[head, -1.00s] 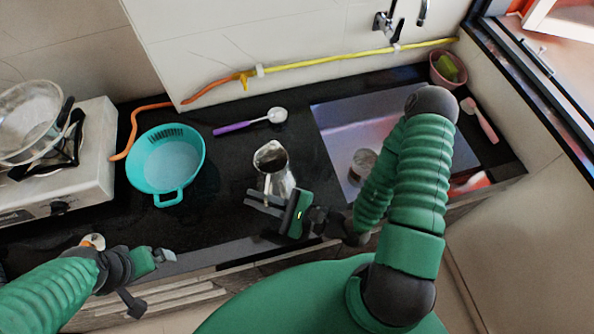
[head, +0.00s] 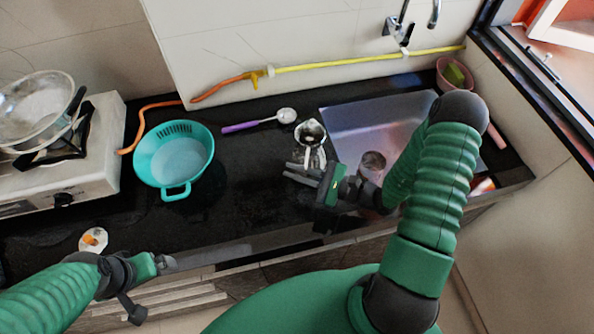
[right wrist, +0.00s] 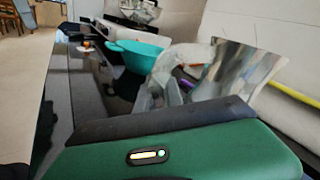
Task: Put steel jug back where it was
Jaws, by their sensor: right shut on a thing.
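The steel jug (head: 311,133) is a shiny, open-topped metal jug at the left edge of the sink in the head view. My right gripper (head: 303,170) is shut on it at its near side, where the handle is. The jug looks about upright; I cannot tell whether its base touches the counter. In the right wrist view the jug's bright wall (right wrist: 236,68) and curved handle stand just beyond the gripper's dark edge.
A turquoise colander (head: 174,160) and a purple-handled spoon (head: 258,122) lie left of the jug. The sink (head: 375,120), with a metal cup (head: 372,165) in it, is to the right. A stove with a pan (head: 40,108) stands far left.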

